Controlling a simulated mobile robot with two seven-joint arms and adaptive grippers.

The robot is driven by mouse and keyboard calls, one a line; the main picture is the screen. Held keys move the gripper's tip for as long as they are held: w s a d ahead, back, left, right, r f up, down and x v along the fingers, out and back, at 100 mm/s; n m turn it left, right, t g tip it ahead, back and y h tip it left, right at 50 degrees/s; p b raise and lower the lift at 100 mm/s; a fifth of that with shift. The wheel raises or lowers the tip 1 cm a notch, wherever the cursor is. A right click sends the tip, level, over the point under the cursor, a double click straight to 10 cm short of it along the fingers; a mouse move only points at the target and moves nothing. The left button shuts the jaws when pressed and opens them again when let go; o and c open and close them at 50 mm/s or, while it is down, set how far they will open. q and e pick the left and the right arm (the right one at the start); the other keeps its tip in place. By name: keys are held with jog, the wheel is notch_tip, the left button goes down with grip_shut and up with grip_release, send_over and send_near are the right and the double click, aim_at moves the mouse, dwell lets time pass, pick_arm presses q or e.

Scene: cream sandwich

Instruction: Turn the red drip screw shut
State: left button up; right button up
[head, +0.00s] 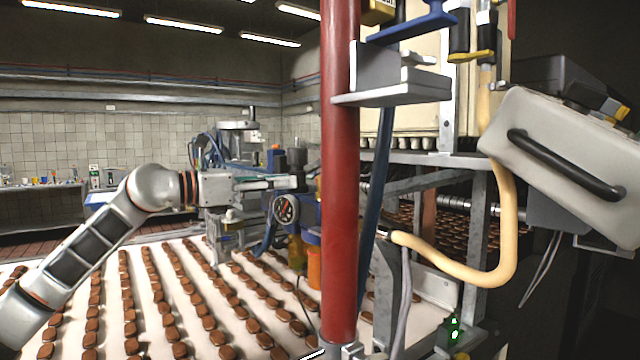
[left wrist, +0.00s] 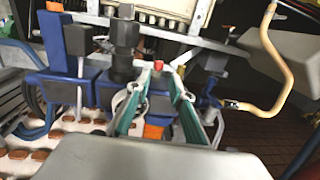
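The red drip screw (left wrist: 158,65) shows in the left wrist view as a small red knob on the blue machine part. It lies between or just beyond the fingertips of my left gripper (left wrist: 162,77); I cannot tell which. The two teal fingers stand apart, with a gap between them, so the gripper looks open. In the head view my left gripper (head: 290,182) reaches right toward the blue machine part (head: 307,225), close to the red post. I cannot make out the screw there. My right gripper is not in view.
A thick red post (head: 339,150) stands just right of my left gripper. A handwheel (head: 285,209) and an orange cylinder (head: 314,268) sit below it. A cream hose (head: 505,220) loops at the right. Rows of brown biscuits (head: 205,322) cover the white belt below.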

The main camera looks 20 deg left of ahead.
aim_at(316, 179)
pick_arm(q)
jog(key=p+x, duration=0.1)
jog(key=x, duration=0.5)
jog(key=shift+w+d, duration=0.1)
jog(key=shift+w, duration=0.2)
jog(key=shift+w+d+p, duration=0.3)
jog(key=shift+w+d, duration=0.05)
jog(key=shift+w, duration=0.05)
grip_shut()
